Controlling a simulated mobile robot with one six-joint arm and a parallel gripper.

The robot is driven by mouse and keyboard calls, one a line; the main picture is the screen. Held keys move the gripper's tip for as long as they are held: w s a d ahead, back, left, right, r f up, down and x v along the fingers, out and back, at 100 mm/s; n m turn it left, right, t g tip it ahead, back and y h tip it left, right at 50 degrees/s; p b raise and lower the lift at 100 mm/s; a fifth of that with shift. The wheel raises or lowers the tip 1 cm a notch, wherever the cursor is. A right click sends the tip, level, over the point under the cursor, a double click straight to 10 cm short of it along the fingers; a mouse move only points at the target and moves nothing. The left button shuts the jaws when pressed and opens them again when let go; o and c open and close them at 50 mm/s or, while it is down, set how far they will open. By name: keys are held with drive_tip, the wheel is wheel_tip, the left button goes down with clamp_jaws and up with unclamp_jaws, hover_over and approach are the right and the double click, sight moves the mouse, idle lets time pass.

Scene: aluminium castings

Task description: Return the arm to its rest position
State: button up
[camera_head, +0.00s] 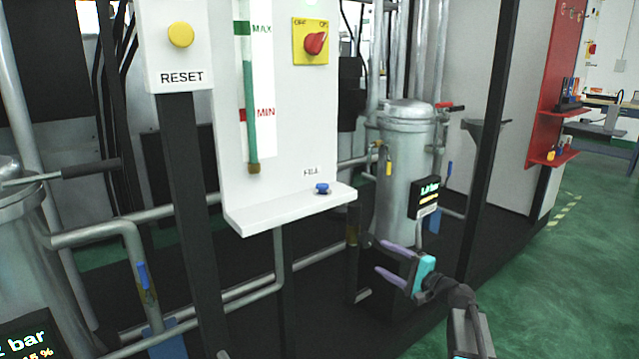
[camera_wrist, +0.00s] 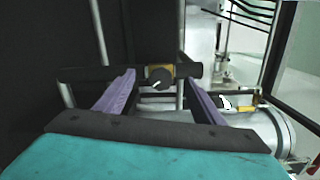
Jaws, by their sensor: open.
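My gripper (camera_head: 383,260) has two purple fingers on a teal body and is at the lower middle of the head view. Its fingers are apart with nothing between them. It is in front of the dark base and the steel filter vessel (camera_head: 404,165), to the right of and below the white panel's ledge (camera_head: 290,208). In the wrist view my gripper (camera_wrist: 162,95) also shows open. Beyond its fingertips is a dark round knob (camera_wrist: 161,77) on a yellow plate, in front of a dark bar. I cannot tell the distance to it.
The white panel carries a red switch (camera_head: 315,43), a level gauge (camera_head: 252,95) and a blue cap (camera_head: 322,188). A RESET button (camera_head: 180,35) stands left. A dark post (camera_head: 490,130) rises right of my gripper. Green floor (camera_head: 570,260) is clear at right.

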drive_tip(key=s+a+f+n+g+p, duration=0.1)
drive_tip(key=s+a+f+g+p, duration=0.2)
drive_tip(key=s+a+f+p, duration=0.25)
drive_tip(key=s+a+f+g+p, duration=0.2)
drive_tip(key=s+a+f+p, duration=0.15)
drive_tip(key=a+p, duration=0.35)
drive_tip(key=s+a+f+n+g+h+p, duration=0.1)
drive_tip(key=s+a+f+n+g+p, duration=0.25)
drive_tip(key=s, duration=0.55)
drive_tip(key=s+a+f+g+h+p, duration=0.1)
drive_tip(key=s+a+f+g+p, duration=0.25)
drive_tip(key=s+f, duration=0.35)
drive_tip(key=s+d+f+n+g+h+p, duration=0.2)
drive_tip(key=s+g+p, duration=0.1)
drive_tip(key=s, duration=0.8)
drive_tip(key=s+d+f+n+g+h+p, duration=0.15)
drive_tip(key=s+p, duration=0.25)
drive_tip(key=s, duration=0.7)
drive_tip(key=s+d+n+g+h, duration=0.2)
drive_tip(key=s+d+n+h, duration=0.2)
drive_tip(key=s+d, duration=0.4)
drive_tip(key=shift+d+f+g+h, duration=0.35)
drive_tip(key=shift+d+h, duration=0.5)
drive_tip(key=shift+d, duration=0.15)
drive_tip(key=shift+w, duration=0.1)
